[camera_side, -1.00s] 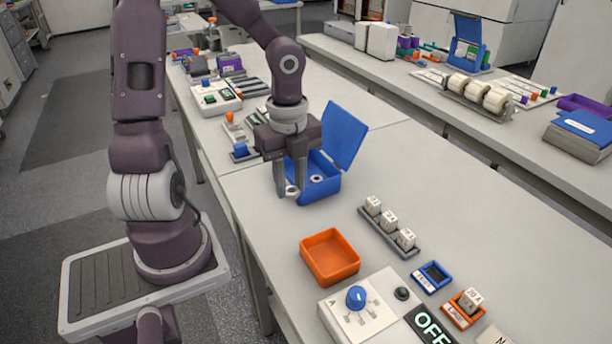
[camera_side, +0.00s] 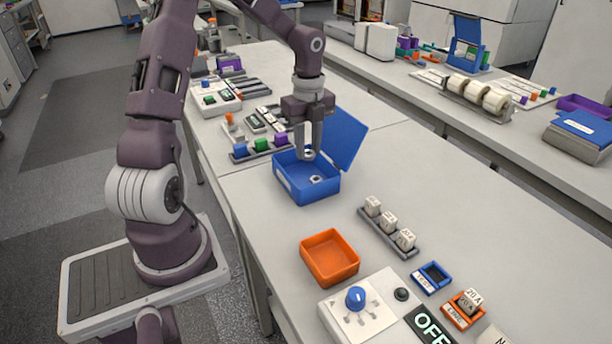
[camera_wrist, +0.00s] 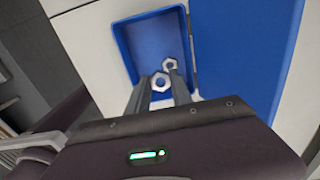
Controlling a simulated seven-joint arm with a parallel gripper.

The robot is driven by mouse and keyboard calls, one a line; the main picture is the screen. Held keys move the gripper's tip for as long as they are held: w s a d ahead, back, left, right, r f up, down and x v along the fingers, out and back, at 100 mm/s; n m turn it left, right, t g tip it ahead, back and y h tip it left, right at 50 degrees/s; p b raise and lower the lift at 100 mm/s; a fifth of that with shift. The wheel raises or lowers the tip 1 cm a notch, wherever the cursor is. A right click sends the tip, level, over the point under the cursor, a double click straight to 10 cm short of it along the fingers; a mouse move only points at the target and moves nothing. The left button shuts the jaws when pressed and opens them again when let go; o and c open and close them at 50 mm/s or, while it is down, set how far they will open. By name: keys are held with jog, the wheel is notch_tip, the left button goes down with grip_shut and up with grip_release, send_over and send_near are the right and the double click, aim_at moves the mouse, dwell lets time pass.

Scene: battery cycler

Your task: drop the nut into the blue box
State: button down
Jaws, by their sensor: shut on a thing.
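The blue box (camera_side: 291,187) stands on the bench with its lid open toward the back right; it also shows in the wrist view (camera_wrist: 125,35). My gripper (camera_side: 308,155) is over the box, pointing down, and shut on a silver nut (camera_side: 308,154). In the wrist view the held nut (camera_wrist: 160,81) is between the fingertips, with the box's inside below it. A second nut (camera_side: 317,179) lies on the box floor; it also shows in the wrist view (camera_wrist: 170,63).
The open lid (camera_side: 344,137) rises close to the right of my gripper. An empty orange tray (camera_side: 330,257) stands nearer the front. A rack with white blocks (camera_side: 389,222) is to the right. Coloured parts (camera_side: 260,145) lie behind left of the box.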

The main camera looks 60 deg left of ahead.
jog(key=shift+f, duration=1.4)
jog(key=c, duration=1.1)
grip_release()
jog(key=shift+o, duration=0.2)
